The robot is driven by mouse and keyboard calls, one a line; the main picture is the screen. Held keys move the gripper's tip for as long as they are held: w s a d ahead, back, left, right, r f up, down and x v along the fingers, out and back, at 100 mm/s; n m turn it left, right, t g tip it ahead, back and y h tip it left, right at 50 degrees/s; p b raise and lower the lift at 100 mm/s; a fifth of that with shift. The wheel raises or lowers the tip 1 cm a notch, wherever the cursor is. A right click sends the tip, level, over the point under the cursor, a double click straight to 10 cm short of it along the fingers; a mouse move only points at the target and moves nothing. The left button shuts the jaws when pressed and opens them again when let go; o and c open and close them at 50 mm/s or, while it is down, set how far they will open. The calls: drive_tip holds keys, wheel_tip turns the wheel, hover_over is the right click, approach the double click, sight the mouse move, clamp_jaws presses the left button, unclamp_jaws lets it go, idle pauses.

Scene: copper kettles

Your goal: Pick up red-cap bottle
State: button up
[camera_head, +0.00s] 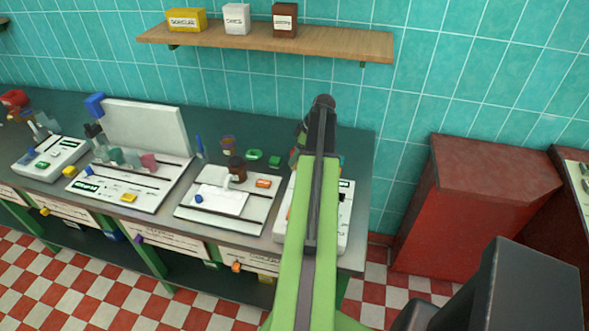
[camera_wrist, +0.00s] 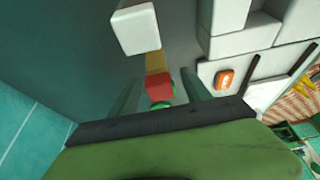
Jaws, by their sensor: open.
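In the wrist view a red piece (camera_wrist: 159,86) lies between the two fingers of my gripper (camera_wrist: 160,79), with an amber part (camera_wrist: 155,62) beyond it and a green piece (camera_wrist: 161,105) on its near side. It may be the red-cap bottle; I cannot tell its full shape. The gripper is open, with a finger on either side and gaps between. In the head view my green arm reaches over the right end of the bench and hides the fingers and most of what is there.
A white block (camera_wrist: 135,29) stands close beyond the red piece. Left of my arm in the head view are a brown bottle (camera_head: 237,170), a white device (camera_head: 225,206) and green pieces (camera_head: 254,155). A shelf (camera_head: 270,44) hangs above; a red cabinet (camera_head: 470,215) stands right.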

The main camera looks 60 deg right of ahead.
clamp_jaws()
idle(0.4)
